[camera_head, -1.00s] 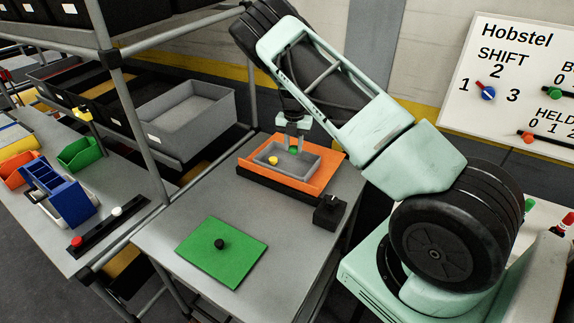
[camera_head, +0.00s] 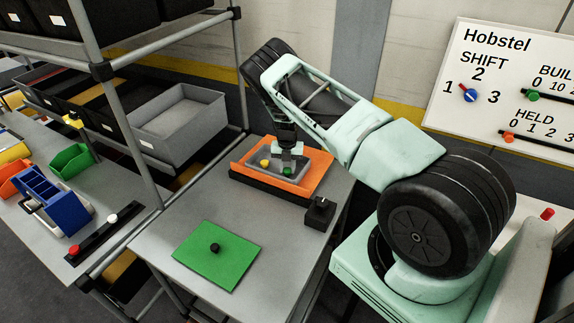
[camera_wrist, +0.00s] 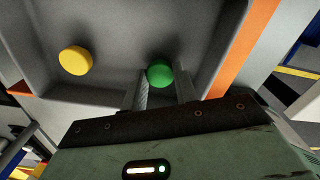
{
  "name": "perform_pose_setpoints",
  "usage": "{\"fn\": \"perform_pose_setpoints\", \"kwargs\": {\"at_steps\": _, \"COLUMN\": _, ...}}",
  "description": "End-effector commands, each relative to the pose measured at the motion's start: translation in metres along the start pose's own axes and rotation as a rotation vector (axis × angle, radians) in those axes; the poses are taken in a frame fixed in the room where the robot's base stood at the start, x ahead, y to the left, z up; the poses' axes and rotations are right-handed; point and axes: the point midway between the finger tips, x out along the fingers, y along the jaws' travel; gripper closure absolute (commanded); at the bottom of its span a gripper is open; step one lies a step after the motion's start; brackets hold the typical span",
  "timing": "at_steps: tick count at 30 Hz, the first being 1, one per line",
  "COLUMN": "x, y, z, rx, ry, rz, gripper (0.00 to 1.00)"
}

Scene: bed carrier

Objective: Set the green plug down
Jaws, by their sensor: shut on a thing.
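The green plug (camera_wrist: 160,73) is a small round-topped piece between my gripper's fingertips, over the grey tray (camera_wrist: 100,97). It also shows in the head view (camera_head: 287,170) at the tray's front right. My gripper (camera_wrist: 166,86) is shut on it and points down into the tray. Whether the plug's underside touches the tray floor is hidden. A yellow plug (camera_wrist: 76,60) sits in the same tray, to the left; it shows in the head view too (camera_head: 265,163). The grey tray lies in an orange tray (camera_head: 248,177) on the table.
A black box with a knob (camera_head: 320,212) stands at the orange tray's front right corner. A green mat (camera_head: 205,262) with a black knob (camera_head: 214,248) lies on the grey table (camera_head: 175,215). A rack post (camera_head: 130,140) rises to the left.

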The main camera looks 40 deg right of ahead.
Motion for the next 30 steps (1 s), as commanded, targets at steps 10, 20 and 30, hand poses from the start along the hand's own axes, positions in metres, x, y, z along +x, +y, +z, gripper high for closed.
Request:
{"fn": "perform_pose_setpoints", "kwargs": {"at_steps": 10, "x": 0.003, "y": 0.001, "z": 0.0, "rx": 0.0, "ry": -0.001, "rz": 0.001, "gripper": 0.6}}
{"fn": "perform_pose_setpoints", "kwargs": {"at_steps": 20, "x": 0.001, "y": 0.001, "z": 0.0, "rx": -0.001, "ry": -0.001, "rz": 0.001, "gripper": 0.49}}
{"fn": "perform_pose_setpoints", "kwargs": {"at_steps": 30, "x": -0.043, "y": 0.002, "z": 0.001, "rx": -0.003, "ry": -0.004, "rz": 0.002, "gripper": 0.49}}
